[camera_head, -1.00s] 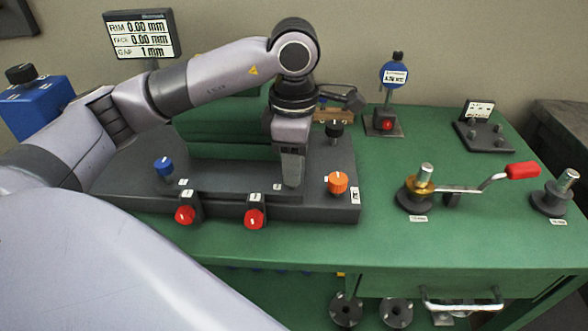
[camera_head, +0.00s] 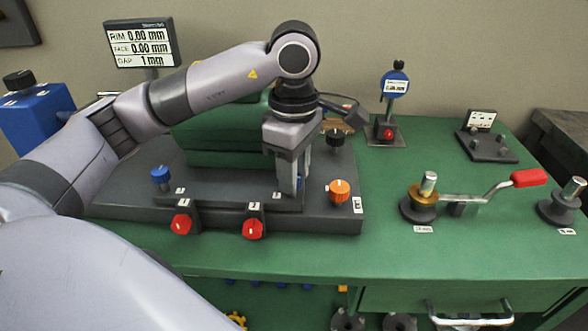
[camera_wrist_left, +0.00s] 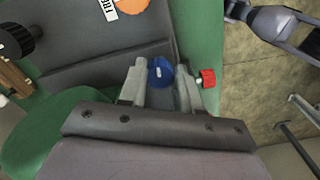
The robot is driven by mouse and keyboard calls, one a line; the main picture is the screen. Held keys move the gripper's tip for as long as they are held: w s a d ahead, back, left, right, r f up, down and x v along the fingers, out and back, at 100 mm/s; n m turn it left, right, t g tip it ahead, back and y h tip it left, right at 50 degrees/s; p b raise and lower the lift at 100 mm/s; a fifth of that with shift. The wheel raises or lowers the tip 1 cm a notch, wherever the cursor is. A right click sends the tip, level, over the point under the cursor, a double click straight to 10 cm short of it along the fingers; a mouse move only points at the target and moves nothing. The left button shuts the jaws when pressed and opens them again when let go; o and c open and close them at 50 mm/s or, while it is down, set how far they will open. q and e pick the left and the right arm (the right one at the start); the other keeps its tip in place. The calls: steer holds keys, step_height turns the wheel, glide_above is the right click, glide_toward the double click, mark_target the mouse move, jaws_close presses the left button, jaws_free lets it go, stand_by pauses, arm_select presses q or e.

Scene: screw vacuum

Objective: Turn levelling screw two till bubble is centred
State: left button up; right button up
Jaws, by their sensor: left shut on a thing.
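My left gripper (camera_head: 293,188) points down over the dark base plate (camera_head: 120,205). In the left wrist view its fingers (camera_wrist_left: 165,85) stand on either side of a blue knob (camera_wrist_left: 160,72) with a white mark, and are shut on it. The fingers hide this knob in the head view. A second blue knob (camera_head: 161,175) stands at the left of the plate, free of the gripper. I cannot make out a bubble. My right gripper does not show in the head view.
Red knobs (camera_head: 182,223) (camera_head: 253,228) sit along the plate's front edge, an orange knob (camera_head: 339,190) to the right. A black knob (camera_head: 335,137) stands behind. A display (camera_head: 142,43) reads rim 0.00, face 0.00 and gap 1 mm. A red-handled crank (camera_head: 529,178) lies right.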

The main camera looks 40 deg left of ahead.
arm_select(q)
steer(key=shift+r, duration=0.1)
steer(key=o, duration=1.1)
steer(key=shift+c, duration=0.2)
step_height(320, 180, up, 6)
steer(key=shift+f+p, duration=0.15)
steer(key=shift+p, duration=0.35)
steer(key=shift+r, duration=0.75)
